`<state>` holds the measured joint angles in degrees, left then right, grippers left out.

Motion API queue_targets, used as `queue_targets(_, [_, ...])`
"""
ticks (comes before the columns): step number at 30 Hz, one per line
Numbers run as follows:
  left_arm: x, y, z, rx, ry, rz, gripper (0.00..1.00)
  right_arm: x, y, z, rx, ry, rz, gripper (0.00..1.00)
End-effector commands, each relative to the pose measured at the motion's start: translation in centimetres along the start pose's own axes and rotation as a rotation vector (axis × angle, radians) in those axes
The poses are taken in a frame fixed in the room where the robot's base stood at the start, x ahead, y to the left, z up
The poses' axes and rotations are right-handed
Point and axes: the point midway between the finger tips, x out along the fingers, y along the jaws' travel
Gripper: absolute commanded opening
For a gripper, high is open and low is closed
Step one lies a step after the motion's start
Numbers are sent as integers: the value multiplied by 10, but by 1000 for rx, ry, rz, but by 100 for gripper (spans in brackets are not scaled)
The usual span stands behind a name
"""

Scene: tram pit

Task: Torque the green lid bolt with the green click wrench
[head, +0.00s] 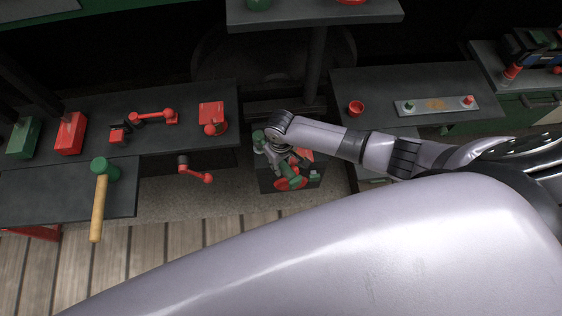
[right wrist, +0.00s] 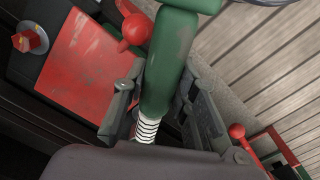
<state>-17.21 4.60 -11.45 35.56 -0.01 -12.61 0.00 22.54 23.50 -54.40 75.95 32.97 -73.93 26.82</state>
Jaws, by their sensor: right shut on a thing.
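My right gripper (head: 276,150) is low over a dark box (head: 268,181) in the middle of the head view. In the right wrist view the right gripper (right wrist: 165,105) is shut on a green bar with a white-banded section, which looks like the green click wrench (right wrist: 165,65). The wrench's upper end runs out of that view. In the head view green parts show under and beside the gripper, among red ones on the box. I cannot make out the green lid bolt; it may be hidden. My left gripper is not in view.
A red plate (right wrist: 88,65) and a red knob (right wrist: 135,30) lie close to the wrench. On the left bench are a green-headed mallet (head: 104,170), a red box (head: 70,134) and red cranks. A red cup (head: 356,107) and a grey plate (head: 425,106) are on the right bench.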

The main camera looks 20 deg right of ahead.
Motion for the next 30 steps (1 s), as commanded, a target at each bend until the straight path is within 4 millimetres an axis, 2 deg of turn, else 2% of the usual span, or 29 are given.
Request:
queue_targets(17, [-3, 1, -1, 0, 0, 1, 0, 0, -1, -1, 0, 1, -1, 0])
queue_targets(30, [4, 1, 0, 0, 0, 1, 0, 12, -1, -1, 0, 1, -1, 0])
